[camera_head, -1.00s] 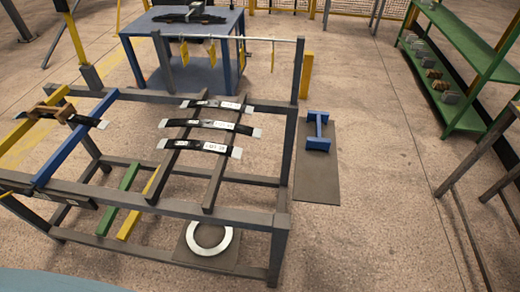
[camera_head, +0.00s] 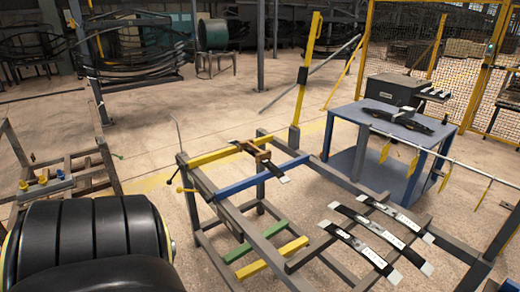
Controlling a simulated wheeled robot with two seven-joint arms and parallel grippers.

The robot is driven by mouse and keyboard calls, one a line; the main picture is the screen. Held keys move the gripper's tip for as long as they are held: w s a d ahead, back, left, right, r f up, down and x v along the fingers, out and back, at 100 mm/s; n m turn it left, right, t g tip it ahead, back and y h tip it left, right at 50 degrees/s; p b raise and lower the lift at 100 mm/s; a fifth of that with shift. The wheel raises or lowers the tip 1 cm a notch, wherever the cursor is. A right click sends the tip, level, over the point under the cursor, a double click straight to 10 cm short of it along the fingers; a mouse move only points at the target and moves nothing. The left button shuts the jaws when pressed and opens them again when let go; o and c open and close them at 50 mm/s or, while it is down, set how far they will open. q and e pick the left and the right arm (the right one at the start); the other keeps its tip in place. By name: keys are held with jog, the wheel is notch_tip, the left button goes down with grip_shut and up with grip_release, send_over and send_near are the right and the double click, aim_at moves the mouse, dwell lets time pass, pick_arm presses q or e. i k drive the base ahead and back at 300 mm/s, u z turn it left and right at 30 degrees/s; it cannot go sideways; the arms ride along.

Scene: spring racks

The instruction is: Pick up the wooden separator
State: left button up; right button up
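The wooden separator, a small brown wooden piece (camera_head: 258,152), sits on the near rack. It lies across a short dark leaf spring (camera_head: 281,173) with a light tip, between a yellow bar (camera_head: 220,154) and a blue bar (camera_head: 262,176). Part of the spring is hidden under the wood. Neither of my grippers is in view, and nothing is seen touching the wood.
The grey rack frame (camera_head: 218,210) also carries several leaf springs (camera_head: 358,244) at right. A blue table (camera_head: 395,122) with a dark box stands behind. A yellow post (camera_head: 305,80) rises behind the rack. Another low frame (camera_head: 70,160) stands at left, with open floor between.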

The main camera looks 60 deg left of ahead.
aim_at(261, 155)
jog(key=u, duration=1.95)
